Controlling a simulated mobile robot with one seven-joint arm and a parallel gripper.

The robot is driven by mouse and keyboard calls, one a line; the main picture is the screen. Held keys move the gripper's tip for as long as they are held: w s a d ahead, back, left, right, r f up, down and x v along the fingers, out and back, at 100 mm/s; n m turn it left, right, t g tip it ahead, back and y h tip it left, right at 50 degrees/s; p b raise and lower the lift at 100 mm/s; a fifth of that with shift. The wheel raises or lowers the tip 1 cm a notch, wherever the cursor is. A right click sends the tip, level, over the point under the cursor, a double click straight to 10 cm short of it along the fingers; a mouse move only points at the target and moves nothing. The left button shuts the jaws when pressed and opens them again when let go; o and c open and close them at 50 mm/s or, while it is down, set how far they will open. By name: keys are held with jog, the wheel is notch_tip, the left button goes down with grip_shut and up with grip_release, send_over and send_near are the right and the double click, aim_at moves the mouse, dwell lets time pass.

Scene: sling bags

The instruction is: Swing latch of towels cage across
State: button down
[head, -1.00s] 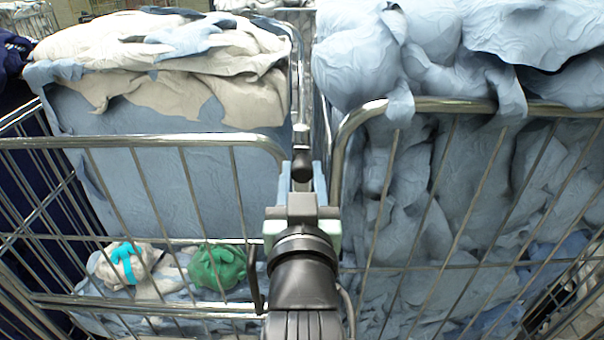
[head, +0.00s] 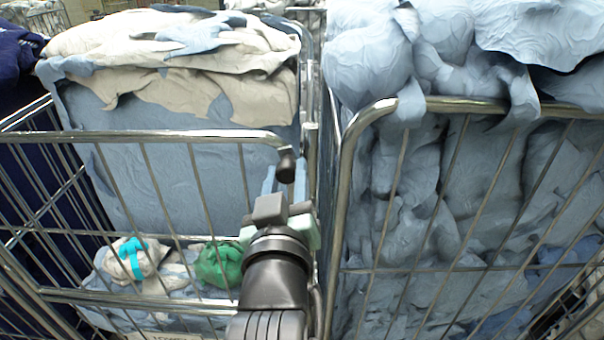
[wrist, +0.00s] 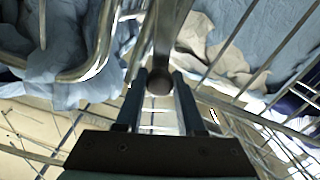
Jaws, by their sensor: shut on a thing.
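The latch (head: 286,165) is a metal piece with a dark rounded end, at the top right front corner of the left cage (head: 150,136). That cage holds blue and beige cloth. My gripper (head: 285,180) is at the latch, with one finger on each side of its end, and is shut on it. In the wrist view the latch's round end (wrist: 160,82) shows between the two fingers of my gripper (wrist: 160,90). The exact contact of the fingers is hard to see.
A second cage (head: 345,150), full of pale blue cloth (head: 450,190), stands close on the right with a narrow gap between. A green bundle (head: 220,265) and a white bundle with a turquoise band (head: 132,258) lie low in the left cage.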

jog(key=a+f+n, duration=0.1)
jog(key=n, duration=0.1)
jog(key=a+f+n+b, duration=0.1)
jog(key=a+n, duration=0.1)
jog(key=n, duration=0.1)
jog(key=a+f+n, duration=0.2)
jog(key=shift+a, duration=0.15)
jog(key=f+n, duration=0.1)
jog(key=a+f+n, duration=0.1)
jog(key=n, duration=0.1)
jog(key=f+n, duration=0.1)
jog(key=shift+a+f+n+b, duration=0.25)
jog(key=shift+f+n+b, duration=0.05)
jog(key=shift+n, duration=0.1)
jog(key=shift+a+f+n, duration=0.1)
jog(key=shift+f+n, duration=1.05)
jog(key=shift+n, duration=0.15)
jog(key=shift+f, duration=0.1)
jog(key=c, duration=0.5)
grip_release()
